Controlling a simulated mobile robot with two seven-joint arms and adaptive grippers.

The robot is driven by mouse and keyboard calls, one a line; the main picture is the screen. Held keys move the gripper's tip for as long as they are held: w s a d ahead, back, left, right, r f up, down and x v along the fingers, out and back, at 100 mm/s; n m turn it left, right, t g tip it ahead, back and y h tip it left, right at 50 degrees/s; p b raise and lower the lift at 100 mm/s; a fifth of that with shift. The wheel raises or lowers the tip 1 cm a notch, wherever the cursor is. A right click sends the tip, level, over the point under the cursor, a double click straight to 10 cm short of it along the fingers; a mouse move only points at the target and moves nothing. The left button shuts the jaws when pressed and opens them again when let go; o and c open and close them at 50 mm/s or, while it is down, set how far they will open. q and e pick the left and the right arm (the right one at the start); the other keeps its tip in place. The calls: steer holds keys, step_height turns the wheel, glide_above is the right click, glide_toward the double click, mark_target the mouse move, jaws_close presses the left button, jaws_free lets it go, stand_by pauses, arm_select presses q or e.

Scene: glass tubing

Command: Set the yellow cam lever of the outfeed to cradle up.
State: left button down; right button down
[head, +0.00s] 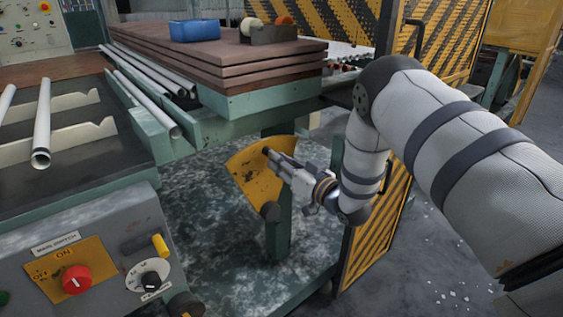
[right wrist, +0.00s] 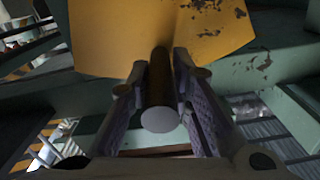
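The yellow cam lever (head: 256,167) is a worn yellow plate below the table's edge, in the middle of the head view; its plate (right wrist: 110,38) fills the top of the right wrist view. A dark, rounded handle (right wrist: 160,105) sticks out from it towards the wrist camera. My right gripper (head: 271,156) reaches it from the right. In the right wrist view its fingers (right wrist: 160,68) lie on both sides of the handle, angled inward and closed about it near the tips. Palm contact cannot be told. My left gripper is out of view.
A control box (head: 100,255) with a red knob stands at the lower left. Glass tubes (head: 42,125) lie on the rack at left. Stacked brown boards (head: 215,65) with a blue bin (head: 194,30) are behind. A yellow-black striped panel (head: 378,225) stands close beside my right arm.

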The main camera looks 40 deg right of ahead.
steer(key=shift+a, duration=0.1)
steer(key=shift+a+n, duration=0.3)
steer(key=shift+a, duration=0.2)
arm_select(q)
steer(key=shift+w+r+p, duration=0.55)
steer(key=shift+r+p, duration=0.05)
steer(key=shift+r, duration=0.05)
arm_select(e)
steer(key=s+a+f+n, duration=0.1)
steer(key=a+f+n, duration=0.4)
steer(key=a, duration=0.6)
steer(key=shift+a+n, duration=0.35)
steer(key=shift+n, duration=0.05)
steer(key=shift+s, duration=0.1)
